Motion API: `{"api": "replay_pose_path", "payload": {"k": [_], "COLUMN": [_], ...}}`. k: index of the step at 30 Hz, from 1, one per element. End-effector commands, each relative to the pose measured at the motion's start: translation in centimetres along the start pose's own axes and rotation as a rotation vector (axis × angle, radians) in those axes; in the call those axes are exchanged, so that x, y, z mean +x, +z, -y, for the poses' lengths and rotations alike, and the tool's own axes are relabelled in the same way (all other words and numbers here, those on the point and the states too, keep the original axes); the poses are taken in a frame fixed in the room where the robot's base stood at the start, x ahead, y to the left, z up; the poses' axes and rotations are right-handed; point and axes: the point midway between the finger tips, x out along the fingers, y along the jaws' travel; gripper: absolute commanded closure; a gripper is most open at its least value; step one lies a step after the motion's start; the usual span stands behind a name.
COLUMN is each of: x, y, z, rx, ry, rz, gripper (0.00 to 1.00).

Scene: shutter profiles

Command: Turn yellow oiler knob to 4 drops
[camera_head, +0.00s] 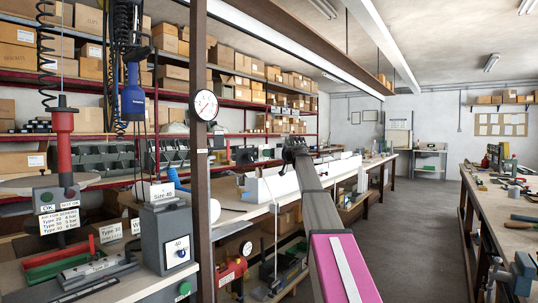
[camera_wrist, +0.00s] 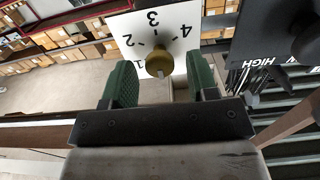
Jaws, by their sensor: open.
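In the wrist view, the yellow oiler knob (camera_wrist: 159,62) sits at the lower part of a white dial plate (camera_wrist: 178,22). The plate carries the numbers 1 to 4, which look tilted and turned over in this view. My gripper (camera_wrist: 160,72) has two green ribbed fingers, spread wide, one to each side of the knob. Gaps show between the fingers and the knob, so it is not gripped. A pale mark shows on the knob's lower edge, but I cannot tell which number it is set to. I cannot make out the knob in the head view.
In the wrist view, a dark panel marked HIGH (camera_wrist: 268,42) with a black knob (camera_wrist: 306,42) is at the right. In the head view, a brown post (camera_head: 199,130) with a gauge (camera_head: 204,105) stands left of my arm. A grey box with a blue knob (camera_head: 181,253) is near.

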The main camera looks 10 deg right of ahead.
Motion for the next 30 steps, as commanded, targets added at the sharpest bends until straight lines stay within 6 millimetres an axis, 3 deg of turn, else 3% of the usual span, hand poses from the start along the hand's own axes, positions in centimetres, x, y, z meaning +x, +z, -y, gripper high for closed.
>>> {"api": "replay_pose_path", "payload": {"k": [10, 11, 15, 30], "x": [0.76, 0.76, 0.76, 0.75], "y": [0.05, 0.05, 0.05, 0.07], "z": [0.01, 0.01, 0.01, -0.01], "rx": [0.000, 0.000, 0.000, 0.106], "ry": [0.000, 0.000, 0.000, 0.000], "rz": [0.001, 0.001, 0.001, 0.001], "gripper": [0.47, 0.53, 0.94, 0.94]}}
